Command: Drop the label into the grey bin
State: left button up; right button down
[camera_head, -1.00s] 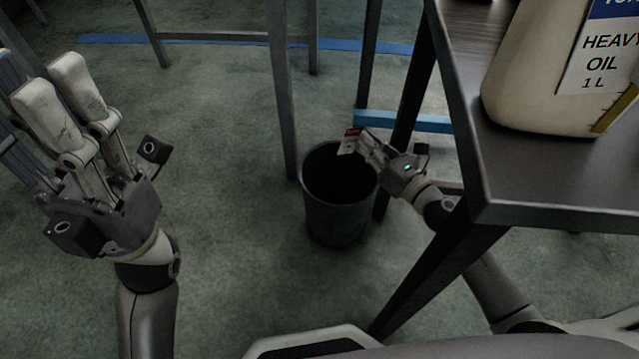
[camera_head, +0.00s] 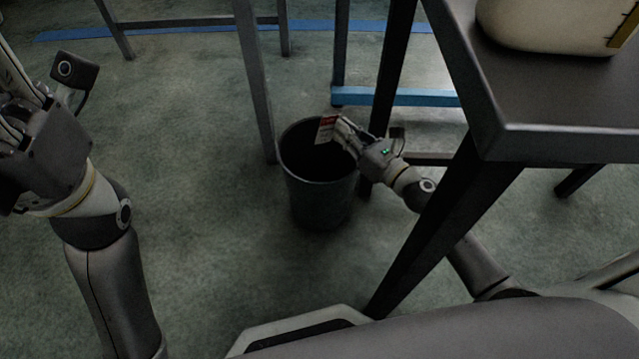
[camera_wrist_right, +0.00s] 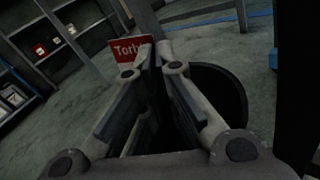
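The label (camera_head: 326,129), a small white and red tag, is at the fingertips of my right gripper (camera_head: 343,127). In the right wrist view the label (camera_wrist_right: 130,50) shows its red top with part of the word "Torb", and the fingertips (camera_wrist_right: 158,50) are closed together on it. The grey bin (camera_head: 318,202) stands on the floor, and the label shows over its opening near the far rim. The bin's rim also shows in the right wrist view (camera_wrist_right: 240,92), behind and right of the fingers. My left gripper (camera_head: 25,130) is at the left edge, its fingertips cut off.
A dark table (camera_head: 560,100) on the right carries a pale oil bottle (camera_head: 545,25). Its dark leg (camera_head: 430,235) stands in front of my right arm. Another metal leg (camera_head: 254,85) rises just behind the bin. The floor left of the bin is clear.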

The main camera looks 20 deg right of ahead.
jog(key=c, duration=2.2)
grip_release()
jog(key=o, duration=0.6)
jog(key=shift+o, duration=0.2)
jog(key=v, duration=1.2)
